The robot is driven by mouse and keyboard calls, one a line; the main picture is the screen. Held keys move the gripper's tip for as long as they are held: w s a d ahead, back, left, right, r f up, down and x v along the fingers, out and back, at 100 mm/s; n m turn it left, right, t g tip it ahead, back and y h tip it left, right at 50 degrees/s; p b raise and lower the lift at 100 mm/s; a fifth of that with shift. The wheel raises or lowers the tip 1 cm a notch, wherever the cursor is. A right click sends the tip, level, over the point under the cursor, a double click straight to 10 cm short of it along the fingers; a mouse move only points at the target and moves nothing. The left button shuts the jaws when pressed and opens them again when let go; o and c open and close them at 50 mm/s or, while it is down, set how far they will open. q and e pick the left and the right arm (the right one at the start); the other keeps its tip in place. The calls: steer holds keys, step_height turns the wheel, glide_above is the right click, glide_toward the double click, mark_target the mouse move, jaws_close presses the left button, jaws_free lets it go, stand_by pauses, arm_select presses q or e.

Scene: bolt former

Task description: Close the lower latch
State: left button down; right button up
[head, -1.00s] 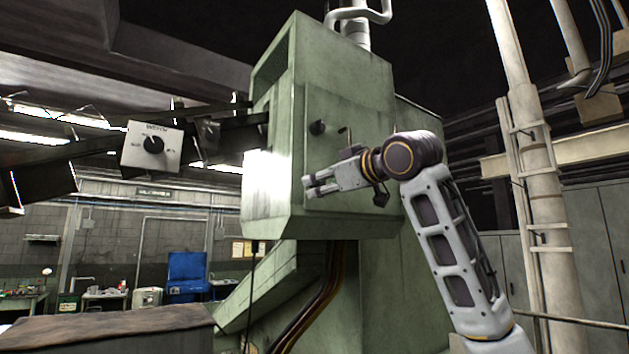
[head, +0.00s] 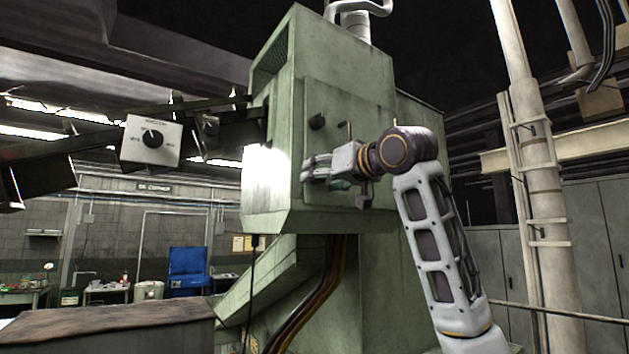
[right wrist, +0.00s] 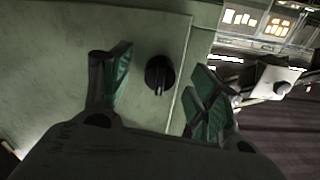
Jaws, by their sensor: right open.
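The green machine housing (head: 350,85) carries a raised panel on its side. A dark round latch knob (head: 317,122) shows on the panel above my right gripper in the head view. My right gripper (head: 306,168) is in front of the panel's lower left part and covers what lies behind it. In the right wrist view, a dark latch knob (right wrist: 159,74) with a raised bar sits on the panel between the open, green-padded fingers. It appears untouched; I cannot be sure which latch it is. My left gripper is not in view.
Cables (head: 325,290) run below the housing. A pale pillar (head: 535,170) stands at right.

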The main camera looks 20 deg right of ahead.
steer(key=shift+m, duration=2)
jaws_close()
